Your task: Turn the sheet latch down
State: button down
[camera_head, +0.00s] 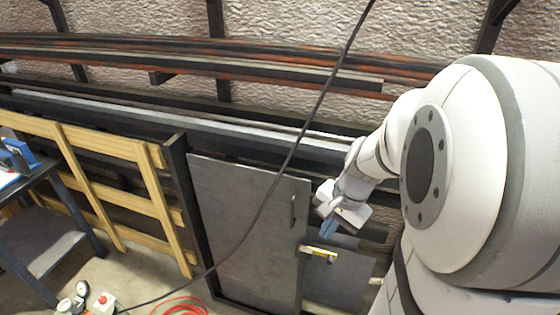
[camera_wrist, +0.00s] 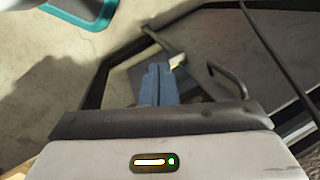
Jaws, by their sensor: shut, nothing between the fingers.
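The grey sheet (camera_head: 240,235) stands upright in a dark frame, with a dark pull handle (camera_head: 293,210) near its right edge. The latch (camera_head: 319,253) is a short light bar with yellow on it, lying roughly level across the sheet's right edge below the handle. My gripper (camera_head: 328,230) has blue fingers, held together and empty, just above the latch in the head view. The fingertips (camera_wrist: 159,70) appear close to the latch; contact cannot be told.
A black cable (camera_head: 297,140) hangs diagonally across the view in front of the sheet. Long bent laths (camera_head: 200,58) lie on racks above. A wooden slatted gate (camera_head: 110,150) and a dark bench (camera_head: 45,240) are at left. A red hose (camera_head: 180,304) lies on the floor.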

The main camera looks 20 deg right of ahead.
aim_at(332, 259)
jog(key=w+d+f+m+t+y, duration=0.1)
jog(key=w+d+f+m+y, duration=0.1)
jog(key=d+f+m, duration=0.7)
jog(key=d+m, duration=0.4)
jog(key=shift+f+m+t+p, duration=0.2)
jog(key=shift+m+t+p, duration=0.1)
jog(key=shift+m, duration=0.1)
jog(key=shift+f, duration=0.1)
jog(key=b+x, duration=0.2)
jog(key=x, duration=1.1)
jog(key=shift+w+a+f, duration=0.1)
jog(key=shift+a+f, duration=0.05)
jog(key=shift+f, duration=0.25)
